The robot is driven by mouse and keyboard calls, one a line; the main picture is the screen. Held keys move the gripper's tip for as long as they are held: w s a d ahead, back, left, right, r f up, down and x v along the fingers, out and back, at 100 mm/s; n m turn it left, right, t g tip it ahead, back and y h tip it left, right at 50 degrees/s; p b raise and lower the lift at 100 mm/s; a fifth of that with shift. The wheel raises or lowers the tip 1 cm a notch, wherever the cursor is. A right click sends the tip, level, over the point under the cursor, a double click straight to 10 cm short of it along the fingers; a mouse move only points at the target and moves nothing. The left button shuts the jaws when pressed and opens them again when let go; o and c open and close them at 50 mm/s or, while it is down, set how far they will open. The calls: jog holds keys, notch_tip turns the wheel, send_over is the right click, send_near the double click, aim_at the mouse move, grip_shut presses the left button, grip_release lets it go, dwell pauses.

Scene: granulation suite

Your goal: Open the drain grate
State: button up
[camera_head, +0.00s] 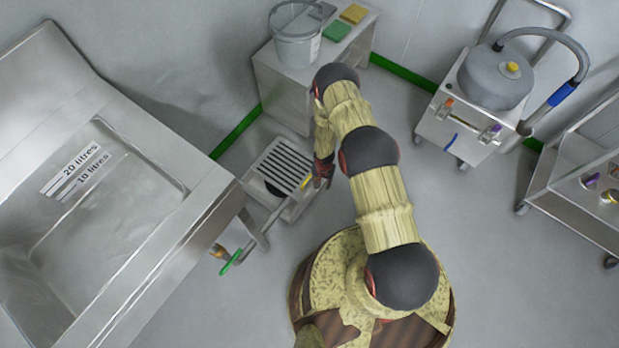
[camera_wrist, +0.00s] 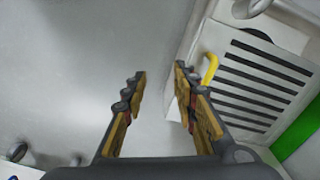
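The drain grate (camera_head: 284,164) is a slotted steel plate over a square floor basin (camera_head: 263,194), left of my arm in the head view. In the wrist view the grate (camera_wrist: 258,88) fills the right side. Its yellow handle (camera_head: 306,183) stands at the grate's right edge, and it shows in the wrist view (camera_wrist: 211,68) just right of the right finger. My gripper (camera_wrist: 160,78) is open and empty, with the handle outside its fingers. In the head view my gripper (camera_head: 323,178) is beside the handle. I cannot tell whether a finger touches it.
A large steel tank (camera_head: 120,190) with litre marks stands left, with a green-handled valve (camera_head: 231,262) near the basin. A steel cabinet (camera_head: 277,76) bears a bucket (camera_head: 296,45) and sponges. A wheeled vacuum unit (camera_head: 494,80) and a trolley (camera_head: 548,200) stand right. Floor between is clear.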

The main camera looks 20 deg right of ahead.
aim_at(308, 178)
jog(key=w+a+m+t+y, duration=0.1)
jog(key=w+a+m+t, duration=0.2)
jog(key=w, duration=0.4)
jog(key=shift+m+g, duration=0.4)
jog(key=shift+g, duration=0.1)
jog(key=f+b, duration=0.1)
jog(key=f, duration=0.1)
jog(key=f+b, duration=0.1)
jog(key=f, duration=0.1)
jog(key=w+a+f+b, duration=0.1)
jog(key=f, duration=0.1)
jog(key=shift+f, duration=0.35)
jog(key=shift+c, duration=0.2)
grip_shut()
